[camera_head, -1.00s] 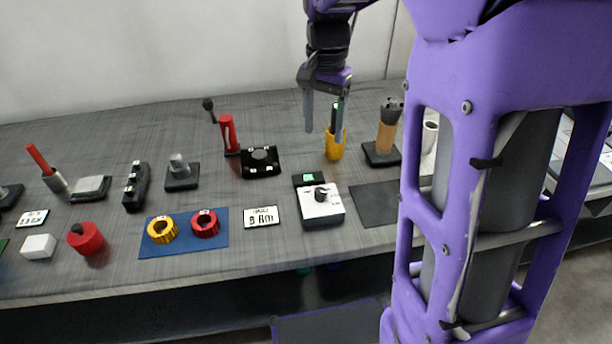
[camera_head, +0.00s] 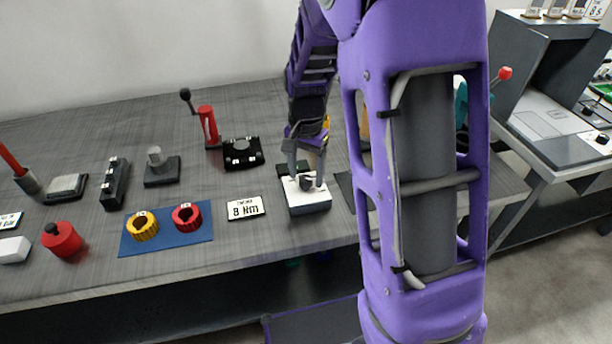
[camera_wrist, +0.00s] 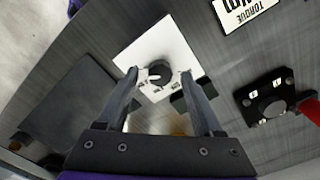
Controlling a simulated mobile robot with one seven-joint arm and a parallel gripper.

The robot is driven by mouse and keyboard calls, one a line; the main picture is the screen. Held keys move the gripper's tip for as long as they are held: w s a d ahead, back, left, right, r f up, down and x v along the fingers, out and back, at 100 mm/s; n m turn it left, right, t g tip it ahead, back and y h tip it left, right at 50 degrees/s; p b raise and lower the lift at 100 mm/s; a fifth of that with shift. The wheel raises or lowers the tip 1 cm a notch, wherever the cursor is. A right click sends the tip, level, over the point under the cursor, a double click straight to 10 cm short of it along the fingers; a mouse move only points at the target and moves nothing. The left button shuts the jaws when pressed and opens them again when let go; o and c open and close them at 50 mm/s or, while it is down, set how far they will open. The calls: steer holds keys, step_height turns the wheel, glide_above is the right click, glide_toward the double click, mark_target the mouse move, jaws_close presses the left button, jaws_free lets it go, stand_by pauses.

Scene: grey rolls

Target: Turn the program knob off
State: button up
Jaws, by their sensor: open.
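The program knob (camera_wrist: 159,73) is a dark round knob on a white box (camera_head: 308,203) on the grey bench. In the wrist view the white panel (camera_wrist: 151,47) around it shows, with the knob between and just beyond my fingertips. My gripper (camera_head: 305,181) is open, pointing down over the white box, one finger on each side of the knob. In the wrist view my gripper (camera_wrist: 160,75) also shows apart fingers with a gap to the knob on both sides. I cannot tell from the views how far the fingertips are above the panel.
A label card (camera_head: 245,207) lies left of the box. A blue mat (camera_head: 197,233) holds a yellow ring (camera_head: 142,232) and a red ring (camera_head: 181,225). A dark pad (camera_wrist: 75,87) lies beside the box.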

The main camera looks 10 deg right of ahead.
steer(key=shift+f, duration=0.35)
jaws_close()
